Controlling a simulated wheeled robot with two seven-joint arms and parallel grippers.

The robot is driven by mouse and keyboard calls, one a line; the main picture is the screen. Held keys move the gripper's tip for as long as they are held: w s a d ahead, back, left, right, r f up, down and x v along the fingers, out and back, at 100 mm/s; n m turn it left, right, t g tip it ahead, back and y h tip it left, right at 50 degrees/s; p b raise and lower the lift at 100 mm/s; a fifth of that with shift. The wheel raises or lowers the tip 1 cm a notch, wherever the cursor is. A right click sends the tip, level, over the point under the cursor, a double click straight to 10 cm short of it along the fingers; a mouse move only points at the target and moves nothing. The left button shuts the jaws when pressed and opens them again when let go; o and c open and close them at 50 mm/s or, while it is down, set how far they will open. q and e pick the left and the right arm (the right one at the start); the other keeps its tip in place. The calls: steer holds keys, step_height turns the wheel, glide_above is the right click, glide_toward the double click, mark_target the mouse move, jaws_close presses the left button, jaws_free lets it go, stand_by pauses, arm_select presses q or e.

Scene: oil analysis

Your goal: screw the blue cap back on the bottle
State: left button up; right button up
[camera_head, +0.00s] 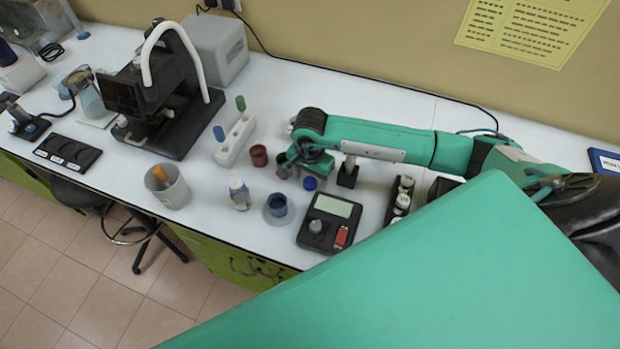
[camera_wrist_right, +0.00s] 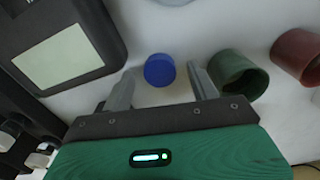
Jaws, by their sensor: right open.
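The blue cap (camera_head: 309,183) lies on the white bench just in front of my right gripper (camera_head: 308,170). In the right wrist view the blue cap (camera_wrist_right: 159,70) sits between the two grey fingers of my open right gripper (camera_wrist_right: 161,72), with a gap on each side. The fingers do not touch it. A small pale bottle (camera_head: 239,194) stands upright on the bench, left of the cap; it is too small to tell its top clearly. My left gripper is not in view.
A green cup (camera_wrist_right: 238,76) stands close beside one finger, with a dark red cup (camera_wrist_right: 298,55) beyond it. A blue cup (camera_head: 277,204) on a round dish stands between bottle and cap. A scale (camera_head: 330,222) is at the right, a white rack (camera_head: 236,140) behind the bottle.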

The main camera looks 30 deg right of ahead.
mark_target(310, 181)
steer(key=shift+f, duration=0.15)
steer(key=c, duration=1)
steer(key=shift+c, duration=0.2)
steer(key=shift+r+b, duration=0.35)
steer(key=shift+r, duration=0.4)
step_height(310, 181, up, 19)
steer(key=b, duration=0.4)
steer(key=shift+f+b, duration=0.2)
steer(key=shift+b, duration=0.2)
